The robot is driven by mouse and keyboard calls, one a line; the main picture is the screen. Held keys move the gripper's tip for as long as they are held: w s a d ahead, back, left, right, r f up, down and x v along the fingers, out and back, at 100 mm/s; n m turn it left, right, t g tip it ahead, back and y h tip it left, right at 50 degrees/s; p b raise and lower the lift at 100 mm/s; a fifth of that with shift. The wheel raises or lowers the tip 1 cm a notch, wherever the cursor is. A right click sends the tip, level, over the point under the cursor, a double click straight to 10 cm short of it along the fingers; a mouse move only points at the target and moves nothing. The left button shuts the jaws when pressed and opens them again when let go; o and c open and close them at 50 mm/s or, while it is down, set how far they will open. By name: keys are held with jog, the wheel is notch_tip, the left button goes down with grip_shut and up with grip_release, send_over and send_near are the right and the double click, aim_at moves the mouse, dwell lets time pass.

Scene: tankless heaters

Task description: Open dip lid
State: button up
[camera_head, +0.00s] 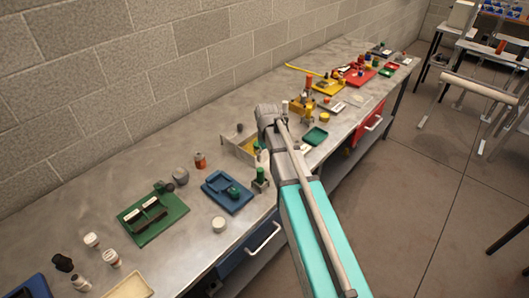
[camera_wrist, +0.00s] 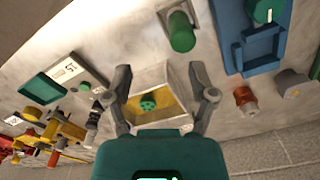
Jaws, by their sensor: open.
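No part is clearly marked as the dip lid. The likeliest is an open-looking pale box with a yellow-brown inside (camera_wrist: 172,96) in the wrist view; I cannot make out a separate lid. A dark green round piece with small holes (camera_wrist: 148,102) shows inside or over it. The box also shows in the head view (camera_head: 233,146), partly hidden by my arm. My gripper (camera_wrist: 159,71) is open and empty, its two fingers spread on either side of the box in the picture. I cannot tell whether they touch it.
A green cylinder (camera_wrist: 181,32) and a blue tray (camera_wrist: 259,52) lie close by. An orange-brown bottle (camera_wrist: 245,98) is to the right. A green tray (camera_head: 153,217) and more coloured fixtures crowd the metal bench (camera_head: 95,190). A block wall (camera_head: 150,50) runs behind it.

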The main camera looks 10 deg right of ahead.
jog(key=shift+s+f, duration=0.25)
jog(key=shift+s, duration=0.25)
jog(key=shift+s+f, duration=0.2)
jog(key=shift+s, duration=0.3)
jog(key=s+m+b, duration=0.1)
jog(key=s+m, duration=0.1)
jog(key=s, duration=1.3)
jog(key=shift+s+a+f, duration=0.15)
jog(key=shift+s+f, duration=0.05)
